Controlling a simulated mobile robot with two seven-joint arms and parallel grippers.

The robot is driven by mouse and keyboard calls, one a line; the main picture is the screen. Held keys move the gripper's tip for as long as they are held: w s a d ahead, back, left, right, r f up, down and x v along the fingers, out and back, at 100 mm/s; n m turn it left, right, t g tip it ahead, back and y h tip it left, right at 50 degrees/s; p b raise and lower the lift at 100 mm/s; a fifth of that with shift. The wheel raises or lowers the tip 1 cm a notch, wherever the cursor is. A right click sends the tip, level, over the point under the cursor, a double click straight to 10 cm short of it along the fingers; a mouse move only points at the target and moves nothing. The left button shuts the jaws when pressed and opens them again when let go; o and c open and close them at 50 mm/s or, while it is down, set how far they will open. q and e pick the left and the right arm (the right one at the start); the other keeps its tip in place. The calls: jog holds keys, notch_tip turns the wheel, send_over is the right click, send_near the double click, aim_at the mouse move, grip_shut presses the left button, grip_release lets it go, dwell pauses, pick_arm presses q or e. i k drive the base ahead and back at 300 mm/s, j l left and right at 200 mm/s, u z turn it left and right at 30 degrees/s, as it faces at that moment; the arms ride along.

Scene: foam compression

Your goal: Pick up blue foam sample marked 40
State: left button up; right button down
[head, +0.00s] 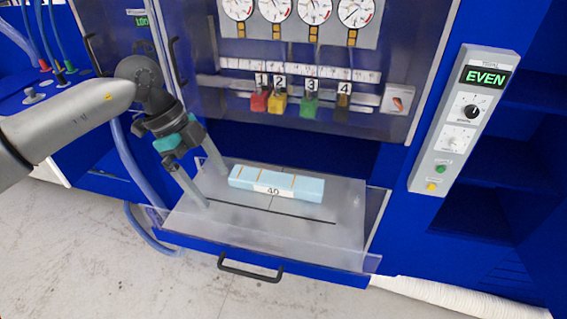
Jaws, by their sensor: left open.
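The light blue foam sample (300,187) lies flat on the grey tray of a pulled-out drawer (270,222). It is a long block with a white label reading 40 on its front side and thin yellowish lines across it. My left gripper (214,190) comes in from the upper left and points down over the left part of the tray. Its two grey fingers are spread apart and hold nothing. They are to the left of the foam, apart from it. My right gripper does not show.
The drawer has low clear walls and a black handle (250,268) at the front. Behind it stands a blue cabinet with gauges (315,10) and numbered coloured tabs (312,104). A control panel (464,118) reading EVEN is at the right. The tray right of the foam is clear.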

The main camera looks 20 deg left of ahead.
aim_at(293, 186)
jog(key=i+j, duration=0.1)
jog(key=i, duration=0.75)
